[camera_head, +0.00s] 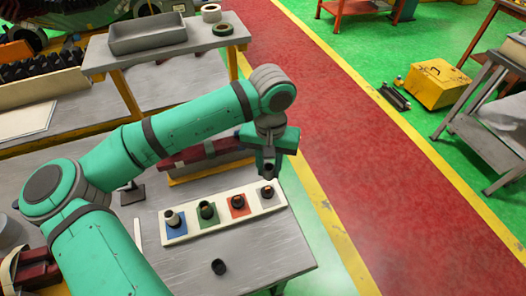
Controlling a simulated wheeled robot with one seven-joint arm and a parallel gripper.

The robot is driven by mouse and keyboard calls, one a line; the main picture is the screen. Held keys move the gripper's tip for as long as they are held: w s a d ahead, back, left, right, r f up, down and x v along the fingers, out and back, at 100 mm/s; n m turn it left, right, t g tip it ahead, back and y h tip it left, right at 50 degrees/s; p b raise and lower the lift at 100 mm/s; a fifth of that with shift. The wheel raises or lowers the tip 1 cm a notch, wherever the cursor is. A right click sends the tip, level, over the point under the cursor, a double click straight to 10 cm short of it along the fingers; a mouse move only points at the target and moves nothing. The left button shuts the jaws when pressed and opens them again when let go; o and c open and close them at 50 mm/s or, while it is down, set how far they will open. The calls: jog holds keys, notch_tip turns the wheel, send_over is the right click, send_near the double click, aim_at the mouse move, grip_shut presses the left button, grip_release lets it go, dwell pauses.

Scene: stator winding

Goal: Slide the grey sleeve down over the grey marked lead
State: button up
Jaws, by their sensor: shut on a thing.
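My gripper (268,171) is at the end of the green arm, pointing down above the right end of a pale board. It is shut on a small dark grey piece, which I take to be the grey sleeve (269,173); the jaws hide most of it. Right below, the grey marked lead (267,191) stands on the grey square at the board's right end. The sleeve looks close above the lead; I cannot tell whether they touch.
The pale board (188,236) also has blue, green and red squares with short pieces standing on them. A loose dark ring (218,267) lies on the grey table (262,250) in front. A dark red block (205,153) lies behind the board.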

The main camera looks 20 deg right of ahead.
aim_at(268, 187)
jog(key=shift+w+f, duration=0.2)
jog(key=shift+f, duration=3.45)
jog(key=o, duration=1.1)
notch_tip(268, 187, up, 11)
jog(key=shift+f, duration=0.15)
